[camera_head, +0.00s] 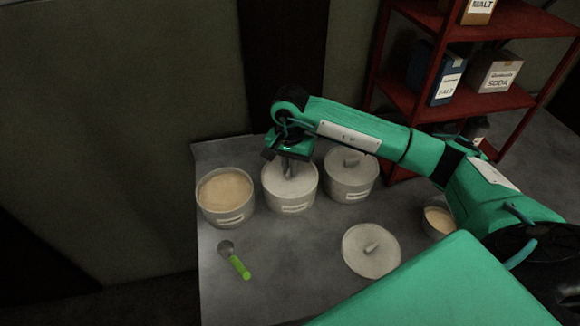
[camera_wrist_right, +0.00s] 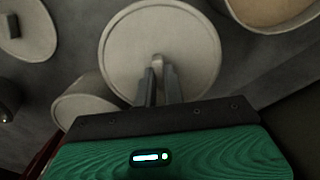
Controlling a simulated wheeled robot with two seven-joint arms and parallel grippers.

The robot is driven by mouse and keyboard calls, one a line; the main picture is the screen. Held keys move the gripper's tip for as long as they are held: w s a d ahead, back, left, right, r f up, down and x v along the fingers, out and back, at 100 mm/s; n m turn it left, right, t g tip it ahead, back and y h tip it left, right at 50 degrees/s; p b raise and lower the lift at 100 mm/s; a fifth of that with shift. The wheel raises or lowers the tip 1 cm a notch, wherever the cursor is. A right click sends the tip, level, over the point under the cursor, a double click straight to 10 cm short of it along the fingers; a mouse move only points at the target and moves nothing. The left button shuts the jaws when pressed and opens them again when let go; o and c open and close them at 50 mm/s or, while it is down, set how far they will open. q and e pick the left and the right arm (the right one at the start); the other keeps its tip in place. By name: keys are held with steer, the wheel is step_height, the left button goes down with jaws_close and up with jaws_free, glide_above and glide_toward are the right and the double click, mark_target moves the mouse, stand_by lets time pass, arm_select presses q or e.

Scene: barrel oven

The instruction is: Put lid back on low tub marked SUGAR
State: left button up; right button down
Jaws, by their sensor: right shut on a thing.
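Three round pale tubs stand in a row on the table. The left tub (camera_head: 226,200) is open and holds beige contents. The middle tub (camera_head: 290,202) has a pale lid (camera_wrist_right: 140,40) at its top. The right tub (camera_head: 351,184) is lidded. Their labels are too small to read, so I cannot tell which is SUGAR. A loose round lid (camera_head: 366,262) with a bar handle lies on the table in front. My right gripper (camera_head: 289,170) is over the middle tub, its fingers (camera_wrist_right: 160,72) shut on that lid's handle. I cannot tell whether the lid is seated. My left gripper is not in view.
A scoop (camera_head: 238,264) with a green handle lies in front of the left tub. A small open container (camera_head: 437,220) stands at the right under my arm. A red shelf (camera_head: 500,98) with boxes is behind.

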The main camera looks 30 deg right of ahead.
steer(key=c, duration=0.9)
jaws_free()
steer(key=shift+c, duration=0.2)
steer(key=shift+r+p, duration=1.2)
steer(key=shift+r, duration=2.3)
jaws_close()
